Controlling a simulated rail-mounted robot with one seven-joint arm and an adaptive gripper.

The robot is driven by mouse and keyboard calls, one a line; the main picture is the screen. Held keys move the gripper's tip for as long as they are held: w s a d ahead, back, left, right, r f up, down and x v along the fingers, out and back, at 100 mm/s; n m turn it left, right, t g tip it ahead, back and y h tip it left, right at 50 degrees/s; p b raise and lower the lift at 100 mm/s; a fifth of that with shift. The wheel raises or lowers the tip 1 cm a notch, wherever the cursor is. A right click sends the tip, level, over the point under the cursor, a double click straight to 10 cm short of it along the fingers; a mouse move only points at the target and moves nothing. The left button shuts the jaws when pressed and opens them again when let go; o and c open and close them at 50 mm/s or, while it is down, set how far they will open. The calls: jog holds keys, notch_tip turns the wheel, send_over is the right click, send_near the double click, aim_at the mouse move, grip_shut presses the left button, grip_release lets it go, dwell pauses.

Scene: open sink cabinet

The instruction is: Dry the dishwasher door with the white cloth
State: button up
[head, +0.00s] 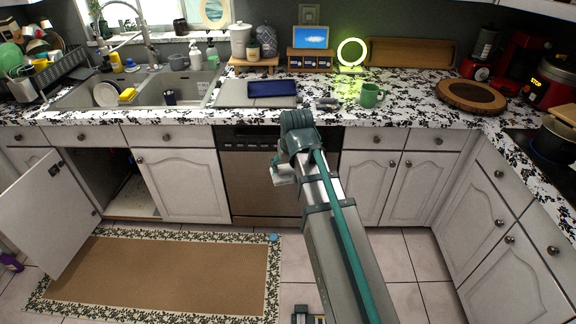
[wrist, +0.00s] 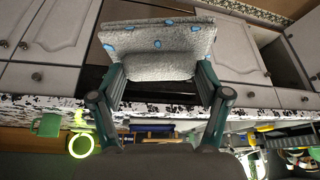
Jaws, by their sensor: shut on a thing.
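The dishwasher (head: 250,185) is a brown-grey steel front with a dark top strip, closed, under the counter in the middle of the head view. My gripper (head: 282,165) is in front of its right part. In the wrist view my gripper (wrist: 160,78) is shut on the white cloth (wrist: 155,40), a folded pale piece with blue spots. A small pale part of the cloth (head: 284,174) shows in the head view; my arm hides the rest. I cannot tell whether the cloth touches the door.
The left cabinet door (head: 45,205) stands open below the sink (head: 170,88). A rug (head: 160,275) lies on the floor in front. Closed white cabinets (head: 420,185) are to the right.

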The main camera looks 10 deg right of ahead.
jog(key=shift+w+a+f+b, duration=0.45)
jog(key=shift+a+f+b, duration=0.35)
jog(key=shift+b, duration=0.05)
jog(key=w+a+f+n+t+y+b, duration=0.1)
jog(key=w+a+f+t+b, duration=0.15)
jog(key=w+f+b, duration=0.6)
jog(key=w+a+f+t+b, duration=0.1)
jog(key=w+f+t+b, duration=0.3)
jog(key=w+f+b, duration=0.45)
jog(key=w+a+f+n+t+y+b, duration=0.1)
jog(key=w+a+f+t+b, duration=0.15)
jog(key=w+f+b, duration=0.55)
jog(key=w+d+f+m+t+h+b, duration=0.2)
jog(key=f+t+h+b, duration=0.2)
jog(key=f+b, duration=0.6)
jog(key=w+d+f+m+t+h+b, duration=0.3)
jog(key=f+t+b, duration=0.1)
jog(key=f+b, duration=0.5)
jog(key=shift+w+f+h+b, duration=0.25)
jog(key=shift+f+h+b, duration=0.15)
jog(key=shift+b, duration=0.15)
jog(key=shift+w+d, duration=0.25)
jog(key=shift+w, duration=0.65)
jog(key=shift+w+d, duration=0.2)
jog(key=shift+w, duration=0.75)
jog(key=shift+w+d, duration=0.25)
jog(key=shift+w, duration=0.65)
jog(key=shift+w+d, duration=0.25)
jog(key=shift+w, duration=0.85)
